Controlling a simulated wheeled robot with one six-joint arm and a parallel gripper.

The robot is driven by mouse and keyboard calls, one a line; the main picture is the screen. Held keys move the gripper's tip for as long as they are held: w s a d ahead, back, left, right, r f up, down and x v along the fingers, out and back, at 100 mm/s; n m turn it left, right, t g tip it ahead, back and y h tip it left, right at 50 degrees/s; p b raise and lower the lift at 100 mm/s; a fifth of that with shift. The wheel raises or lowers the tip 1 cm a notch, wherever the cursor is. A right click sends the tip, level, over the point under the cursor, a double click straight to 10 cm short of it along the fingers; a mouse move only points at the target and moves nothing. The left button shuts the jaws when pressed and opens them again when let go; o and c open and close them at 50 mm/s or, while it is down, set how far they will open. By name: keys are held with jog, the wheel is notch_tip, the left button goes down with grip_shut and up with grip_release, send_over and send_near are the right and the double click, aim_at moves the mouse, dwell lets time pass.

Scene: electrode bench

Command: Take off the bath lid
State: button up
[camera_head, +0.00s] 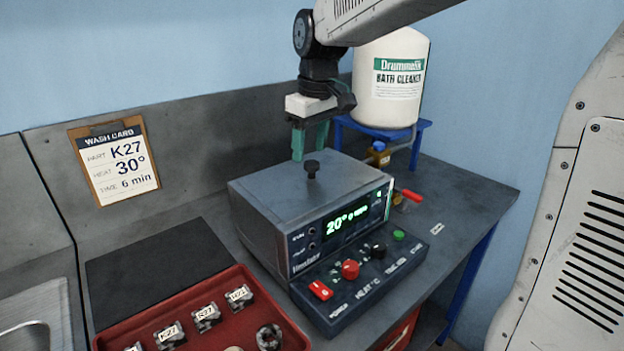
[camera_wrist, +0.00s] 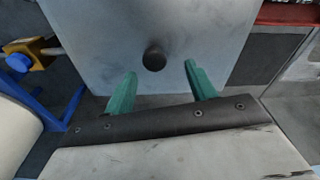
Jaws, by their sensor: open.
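The bath (camera_head: 262,229) is a grey box with a lit display reading 20° and a control panel in front. Its flat grey lid (camera_head: 270,190) lies on top, with a round black knob (camera_head: 312,168) standing up from it. In the wrist view the lid (camera_wrist: 110,35) fills the upper middle and the knob (camera_wrist: 154,58) shows beyond my fingertips, roughly between their lines. My gripper (camera_head: 309,143) has green fingers and is above the back part of the lid, beside the knob. In the wrist view my gripper (camera_wrist: 161,70) is open and empty, apart from the knob.
A white bath cleaner drum (camera_head: 390,85) stands on a blue stand (camera_head: 425,125) behind, with a yellow tap (camera_head: 379,155) near the bath. A red tray (camera_head: 190,308) with several labelled parts lies at front left. A dark mat (camera_head: 150,265) lies left of the bath. A wash card (camera_head: 115,164) hangs behind.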

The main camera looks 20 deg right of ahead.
aim_at(312, 162)
jog(key=f, duration=0.5)
jog(key=shift+w+d, duration=0.25)
jog(key=shift+w, duration=0.05)
grip_shut()
jog(key=shift+r, duration=0.2)
jog(key=shift+r, duration=0.55)
notch_tip(312, 162, up, 2)
jog(key=shift+r, duration=0.15)
jog(key=s+a+r, duration=0.1)
jog(key=s+r, duration=0.1)
jog(key=s, duration=0.6)
jog(key=s+a+r, duration=0.1)
jog(key=s+r, duration=0.2)
jog(key=s, duration=0.4)
jog(key=shift+s+a, duration=0.4)
